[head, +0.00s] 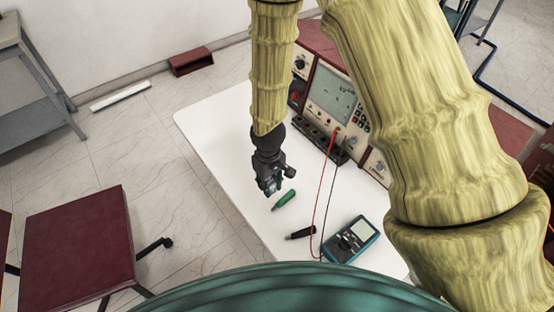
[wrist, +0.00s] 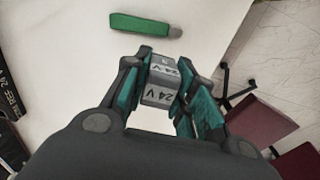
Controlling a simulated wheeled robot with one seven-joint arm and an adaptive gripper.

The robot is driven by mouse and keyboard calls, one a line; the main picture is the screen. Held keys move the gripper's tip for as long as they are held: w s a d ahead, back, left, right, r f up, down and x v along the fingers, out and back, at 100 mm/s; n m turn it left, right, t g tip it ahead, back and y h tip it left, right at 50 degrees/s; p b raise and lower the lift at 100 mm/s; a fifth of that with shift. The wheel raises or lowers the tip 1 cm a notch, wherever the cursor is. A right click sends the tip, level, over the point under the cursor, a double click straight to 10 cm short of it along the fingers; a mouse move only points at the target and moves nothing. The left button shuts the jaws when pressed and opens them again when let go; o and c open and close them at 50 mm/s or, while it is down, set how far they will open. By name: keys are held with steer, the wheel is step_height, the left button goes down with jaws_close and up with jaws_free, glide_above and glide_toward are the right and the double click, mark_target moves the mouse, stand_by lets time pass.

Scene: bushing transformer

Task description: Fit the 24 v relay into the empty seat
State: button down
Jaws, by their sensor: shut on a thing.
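In the wrist view my gripper (wrist: 161,88) is shut on a grey block marked "24 V", the 24 V relay (wrist: 158,93). The relay sits between the two teal-and-black fingers, with its lettering facing the camera. In the head view the relay is too small and covered to make out clearly. I cannot make out an empty seat in either view.
A green-handled tool (wrist: 140,26) lies on the table (head: 215,125) close to my gripper. A teal multimeter (head: 350,240) with red and black leads is nearer. A test instrument (head: 333,95) stands at the back right. A dark red chair (head: 78,245) is on the left.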

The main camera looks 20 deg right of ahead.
steer(key=w+d+p, duration=0.1)
steer(key=w, duration=0.2)
steer(key=w+d+p, duration=0.1)
steer(key=w+d, duration=0.1)
steer(key=w, duration=0.1)
steer(key=w+d+f+p, duration=0.1)
steer(key=w+d, duration=0.1)
steer(key=w, duration=0.1)
steer(key=shift+w+d+f, duration=0.1)
steer(key=shift+w+d, duration=0.05)
steer(key=shift+w, duration=0.15)
steer(key=shift+w+d+f+p, duration=0.2)
steer(key=shift+w+f+p, duration=0.1)
steer(key=shift+w, duration=0.3)
steer(key=shift+w+f, duration=0.1)
steer(key=shift+f, duration=0.1)
steer(key=shift+d+f+p, duration=0.1)
steer(key=shift+f+p, duration=0.6)
steer(key=shift+f, duration=0.8)
steer(key=shift+f, duration=0.1)
steer(key=c, duration=1.6)
jaws_free()
steer(key=shift+f, duration=0.1)
steer(key=o, duration=0.4)
steer(key=shift+o, duration=0.2)
